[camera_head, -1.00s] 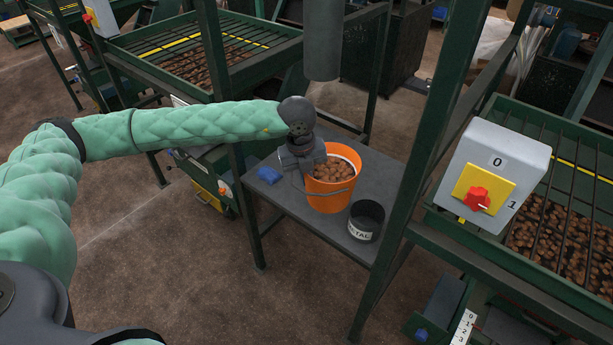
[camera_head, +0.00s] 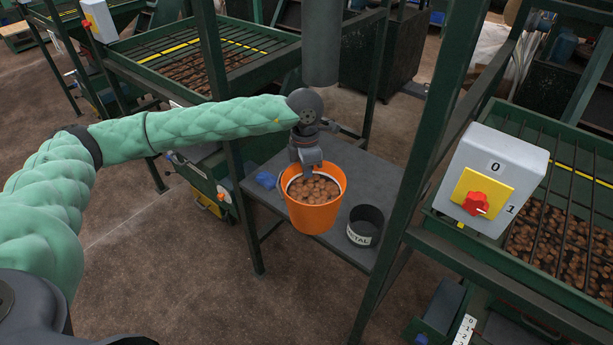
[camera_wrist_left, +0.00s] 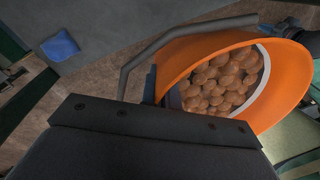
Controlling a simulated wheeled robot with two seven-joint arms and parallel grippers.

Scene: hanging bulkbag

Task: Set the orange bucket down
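The orange bucket (camera_head: 313,216), filled with brown round produce, hangs from my left gripper (camera_head: 309,166) in the head view. It overlaps the front edge of the grey table (camera_head: 378,180) and looks clear of its top. My left gripper is at the bucket's far rim, apparently shut on it; the fingertips' exact hold is hidden. In the left wrist view the bucket (camera_wrist_left: 288,85) appears tilted, with its grey handle (camera_wrist_left: 165,45) beside the rim and floor showing between bucket and table. My right gripper is not in view.
A dark cup labelled "METAL" (camera_head: 365,226) stands on the table right of the bucket. A blue object (camera_head: 266,180) lies at the table's left. Green frame posts (camera_head: 222,120) flank the table. A switch box (camera_head: 492,180) is at the right. Bare tabletop lies behind the bucket.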

